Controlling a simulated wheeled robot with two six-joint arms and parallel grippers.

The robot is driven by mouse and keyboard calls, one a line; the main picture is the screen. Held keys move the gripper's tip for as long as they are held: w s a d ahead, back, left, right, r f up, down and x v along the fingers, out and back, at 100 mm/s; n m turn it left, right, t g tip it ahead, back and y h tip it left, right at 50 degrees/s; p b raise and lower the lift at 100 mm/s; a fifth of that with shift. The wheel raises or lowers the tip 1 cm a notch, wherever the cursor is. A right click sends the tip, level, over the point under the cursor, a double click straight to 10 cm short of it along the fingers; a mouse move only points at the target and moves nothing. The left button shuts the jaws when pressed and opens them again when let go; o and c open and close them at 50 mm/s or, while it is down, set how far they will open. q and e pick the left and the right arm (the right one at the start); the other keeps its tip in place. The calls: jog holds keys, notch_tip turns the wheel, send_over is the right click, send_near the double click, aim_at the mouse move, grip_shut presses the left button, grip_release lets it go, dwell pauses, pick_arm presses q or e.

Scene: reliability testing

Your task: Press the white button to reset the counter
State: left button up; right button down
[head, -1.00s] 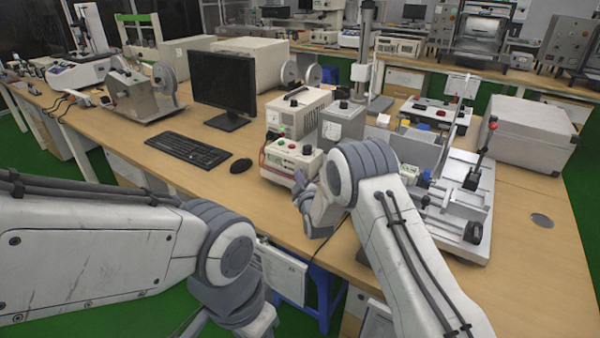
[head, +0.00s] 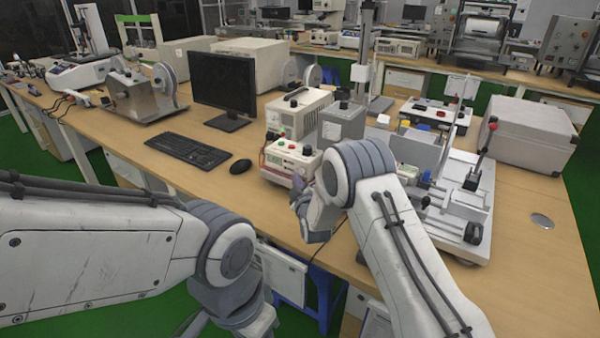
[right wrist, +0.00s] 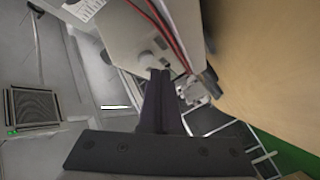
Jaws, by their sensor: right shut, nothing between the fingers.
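The counter is probably the small cream box (head: 290,162) with red and green buttons on top, at the table's front edge in the head view. I cannot make out a white button there. My right gripper (head: 300,183) is at the box's front right side, partly hidden by its own wrist. In the right wrist view its fingers (right wrist: 160,75) are shut and empty. They point at a pale box face (right wrist: 125,35) with a round pale knob (right wrist: 147,58) close to the tips. Contact cannot be told. My left gripper (head: 195,323) is low at the bottom edge, mostly hidden.
A grey metal box (head: 342,122) and a test rig (head: 460,200) stand close behind and right. A keyboard (head: 188,150) and mouse (head: 240,166) lie left.

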jog(key=shift+s+a, duration=0.75)
jog(key=shift+s, duration=0.25)
jog(key=shift+s+a, duration=0.75)
jog(key=shift+s, duration=0.25)
